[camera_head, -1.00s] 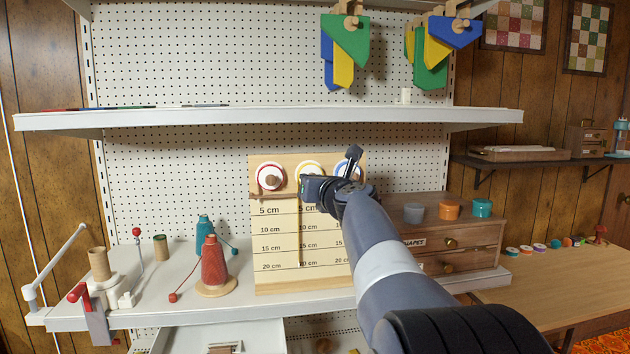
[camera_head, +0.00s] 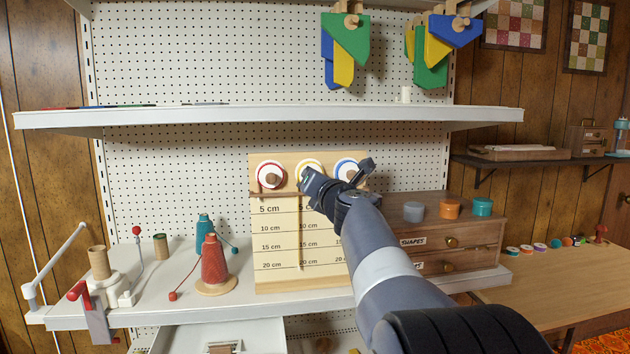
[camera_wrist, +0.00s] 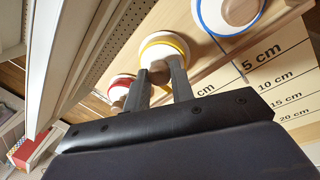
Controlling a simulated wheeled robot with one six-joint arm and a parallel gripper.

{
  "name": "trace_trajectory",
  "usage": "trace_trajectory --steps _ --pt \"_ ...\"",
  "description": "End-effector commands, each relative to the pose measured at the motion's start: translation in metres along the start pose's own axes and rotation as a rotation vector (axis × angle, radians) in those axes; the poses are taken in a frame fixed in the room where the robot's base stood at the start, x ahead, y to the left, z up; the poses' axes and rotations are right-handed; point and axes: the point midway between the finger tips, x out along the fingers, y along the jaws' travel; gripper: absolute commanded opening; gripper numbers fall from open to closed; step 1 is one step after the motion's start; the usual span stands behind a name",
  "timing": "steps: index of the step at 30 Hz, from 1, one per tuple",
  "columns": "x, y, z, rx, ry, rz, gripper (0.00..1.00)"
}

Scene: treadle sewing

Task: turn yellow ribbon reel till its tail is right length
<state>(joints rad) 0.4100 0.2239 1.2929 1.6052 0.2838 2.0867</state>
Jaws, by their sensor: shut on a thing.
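The yellow ribbon reel (camera_head: 309,168) is the middle one of three on the wooden length board (camera_head: 280,250); its lower part is hidden behind my gripper (camera_head: 309,178). In the wrist view the yellow-rimmed reel (camera_wrist: 180,45) faces my gripper (camera_wrist: 160,72), whose two fingers are shut on its central knob. A dark tail hangs down the middle column, past the 5 cm to the 20 cm marks in the head view; its colour and exact end are hard to tell. The red reel (camera_head: 270,176) is to the left and the blue reel (camera_head: 346,167) to the right.
Red (camera_head: 213,262) and teal (camera_head: 205,230) thread cones stand left of the board. A wooden drawer chest (camera_head: 450,240) with jars on top stands to the right. A white shelf (camera_head: 270,118) runs above the board.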

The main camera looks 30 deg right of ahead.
Motion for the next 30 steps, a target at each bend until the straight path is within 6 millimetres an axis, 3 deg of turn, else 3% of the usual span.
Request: trace_trajectory --steps 6,7,9,20,30 --pt "0.0 0.0 0.001 -0.001 -0.002 0.0 0.0" --pt "0.0 0.0 0.001 -0.001 -0.002 0.0 0.25" --pt "0.0 0.0 0.001 -0.001 -0.001 0.0 0.31" --pt "-0.006 0.0 0.001 -0.001 -0.001 0.0 0.32" --pt "-0.062 0.001 0.001 -0.002 -0.004 0.0 0.32"
